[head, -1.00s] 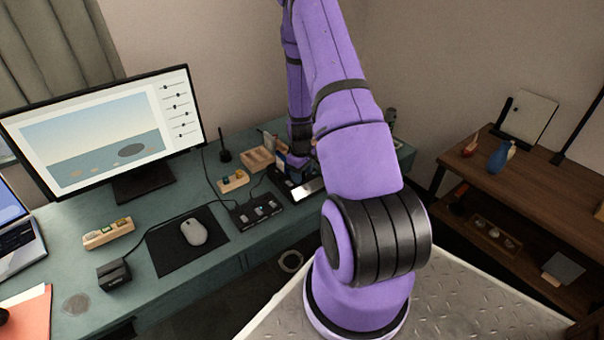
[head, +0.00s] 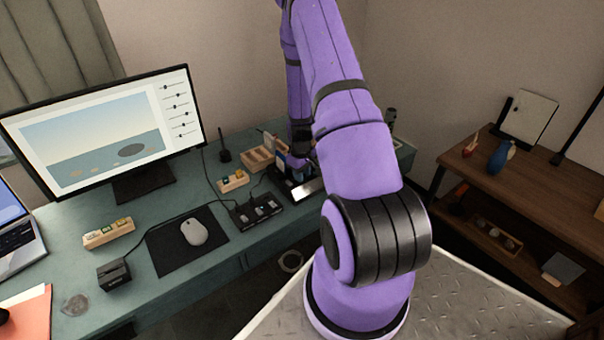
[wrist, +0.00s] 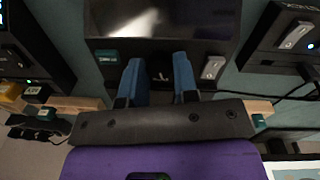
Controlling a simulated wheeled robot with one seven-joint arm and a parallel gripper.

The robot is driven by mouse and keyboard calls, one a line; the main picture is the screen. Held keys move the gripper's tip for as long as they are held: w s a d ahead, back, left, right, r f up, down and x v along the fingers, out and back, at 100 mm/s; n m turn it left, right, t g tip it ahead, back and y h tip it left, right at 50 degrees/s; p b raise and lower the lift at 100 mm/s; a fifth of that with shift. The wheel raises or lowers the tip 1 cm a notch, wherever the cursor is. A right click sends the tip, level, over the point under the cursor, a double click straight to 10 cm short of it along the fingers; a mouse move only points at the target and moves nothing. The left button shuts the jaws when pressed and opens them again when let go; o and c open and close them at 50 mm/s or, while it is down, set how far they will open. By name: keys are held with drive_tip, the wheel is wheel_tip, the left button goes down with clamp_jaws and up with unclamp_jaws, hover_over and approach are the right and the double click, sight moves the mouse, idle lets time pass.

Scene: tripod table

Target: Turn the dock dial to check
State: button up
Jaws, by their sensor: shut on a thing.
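The dock (wrist: 190,48) is a dark box with a glossy screen, a small green label and a grey lever on its front strip. It also shows in the head view (head: 311,189), partly hidden by my arm. My gripper (wrist: 159,68) has two blue fingers, one on each side of the dark dock dial (wrist: 160,76), and is shut on it. A short pale mark shows on the dial between the fingers. The lettering around the dial is too small or hidden to read. In the head view the dial is hidden behind my wrist.
A black box with switches (head: 256,211) stands left of the dock, with cables near it. Wooden trays (head: 258,158) lie just behind. A mouse (head: 196,231) on a dark mat and a monitor (head: 100,130) are further left. A brown shelf (head: 530,190) stands at right.

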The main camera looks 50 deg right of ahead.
drive_tip(key=shift+m, duration=2.5)
drive_tip(key=o, duration=0.9)
drive_tip(key=r, duration=1.1)
drive_tip(key=shift+w+a, duration=0.15)
drive_tip(key=shift+a, duration=0.05)
drive_tip(key=shift+f, duration=0.1)
